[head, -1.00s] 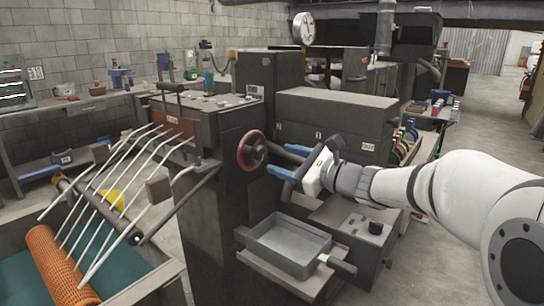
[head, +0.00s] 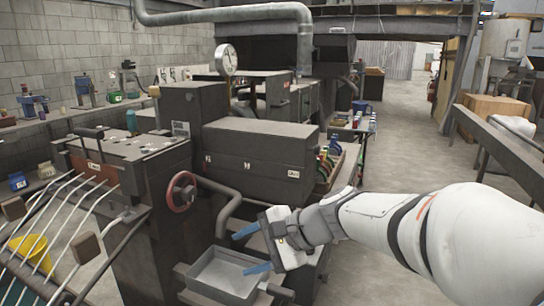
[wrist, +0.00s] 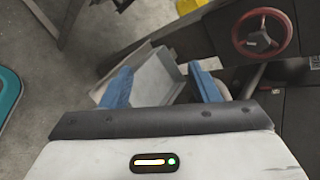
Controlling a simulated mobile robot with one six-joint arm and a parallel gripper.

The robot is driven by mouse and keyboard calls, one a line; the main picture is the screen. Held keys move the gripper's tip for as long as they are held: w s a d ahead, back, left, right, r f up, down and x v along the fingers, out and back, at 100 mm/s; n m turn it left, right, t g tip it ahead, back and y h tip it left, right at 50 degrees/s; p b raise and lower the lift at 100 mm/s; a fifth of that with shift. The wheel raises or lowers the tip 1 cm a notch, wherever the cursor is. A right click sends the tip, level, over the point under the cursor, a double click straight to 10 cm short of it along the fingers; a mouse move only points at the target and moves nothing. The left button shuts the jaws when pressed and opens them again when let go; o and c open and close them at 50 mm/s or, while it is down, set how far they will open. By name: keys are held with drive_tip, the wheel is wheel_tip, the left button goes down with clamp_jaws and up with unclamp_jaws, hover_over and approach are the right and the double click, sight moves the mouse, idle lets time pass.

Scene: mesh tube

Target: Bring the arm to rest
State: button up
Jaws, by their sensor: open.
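My gripper (head: 252,249) is at the end of my white arm, in the lower middle of the head view. Its two blue fingers are apart, with nothing between them. It hangs in front of the dark machine, near a grey metal tray (head: 222,279). In the wrist view the two blue fingers (wrist: 161,88) are spread, and part of the tray (wrist: 152,80) shows beyond them. I cannot tell the exact gap between the gripper and the tray.
A red handwheel (head: 182,191) is on the machine, left of my gripper; it also shows in the wrist view (wrist: 265,33). White rods (head: 50,225) slant at the lower left. Open concrete floor (head: 405,125) lies at the right, beside a railing (head: 505,145).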

drive_tip(key=s+d+n+h+p, duration=0.3)
drive_tip(key=s+d+n+h, duration=0.1)
drive_tip(key=d, duration=0.6)
drive_tip(key=s+d+f+n+h+p, duration=0.1)
drive_tip(key=s+d+n+h+p, duration=0.3)
drive_tip(key=s+d, duration=0.5)
drive_tip(key=d+n+h, duration=0.1)
drive_tip(key=h, duration=0.1)
drive_tip(key=shift+h, duration=0.3)
drive_tip(key=shift+c, duration=0.5)
idle(1.1)
